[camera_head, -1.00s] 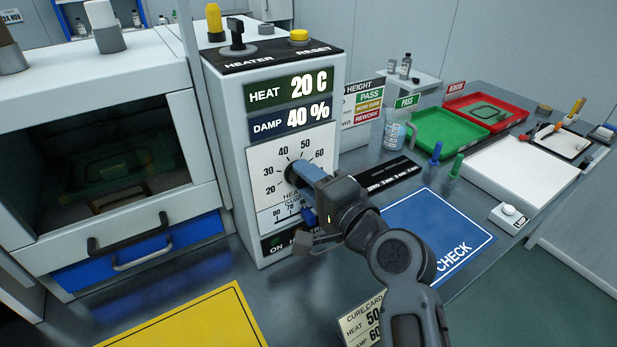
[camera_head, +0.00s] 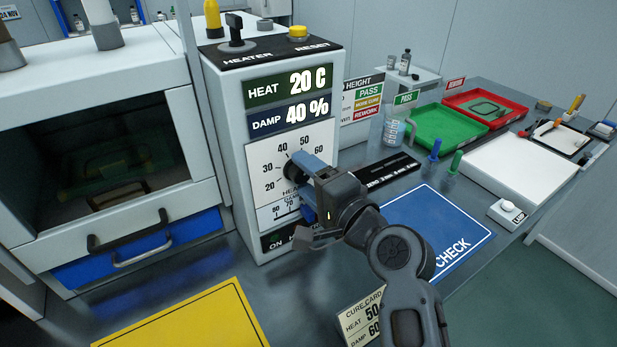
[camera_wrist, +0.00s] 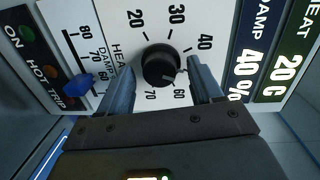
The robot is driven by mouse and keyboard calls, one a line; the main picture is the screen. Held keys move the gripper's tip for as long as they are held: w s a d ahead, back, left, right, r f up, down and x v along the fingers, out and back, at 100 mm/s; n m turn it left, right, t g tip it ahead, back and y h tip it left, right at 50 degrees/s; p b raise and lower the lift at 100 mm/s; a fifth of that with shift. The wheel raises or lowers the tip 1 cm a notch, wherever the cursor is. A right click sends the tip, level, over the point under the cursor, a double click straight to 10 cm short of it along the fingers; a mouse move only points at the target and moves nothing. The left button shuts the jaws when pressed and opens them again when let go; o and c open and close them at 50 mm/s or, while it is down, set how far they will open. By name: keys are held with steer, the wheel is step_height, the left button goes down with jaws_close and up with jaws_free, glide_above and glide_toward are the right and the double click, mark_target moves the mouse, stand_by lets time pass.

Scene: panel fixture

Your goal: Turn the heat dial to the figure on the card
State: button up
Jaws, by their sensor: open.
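The heat dial (camera_head: 291,170) is a black round knob on the white front of the heater panel. In the wrist view the dial (camera_wrist: 160,65) sits between my two fingers, with a gap on each side. A pale mark shows on its lower right, near the 60 side; the 50 is hidden by a finger. My gripper (camera_head: 304,185) is open at the panel, and its fingertips also show in the wrist view (camera_wrist: 160,75). The heat display (camera_head: 290,88) reads 20 C. The cure card (camera_head: 358,309) at the bottom shows heat 50, partly hidden by my arm.
The damp display (camera_head: 290,116) reads 40 %. A damp scale with a blue slider (camera_wrist: 78,87) lies beside the dial, close to one finger. A blue check mat (camera_head: 445,225) and a yellow mat (camera_head: 190,320) lie on the bench. A chamber (camera_head: 110,155) stands left.

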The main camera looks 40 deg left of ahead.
steer(key=b+v, duration=0.1)
steer(key=v, duration=0.6)
steer(key=shift+d, duration=0.35)
steer(key=shift+s, duration=0.1)
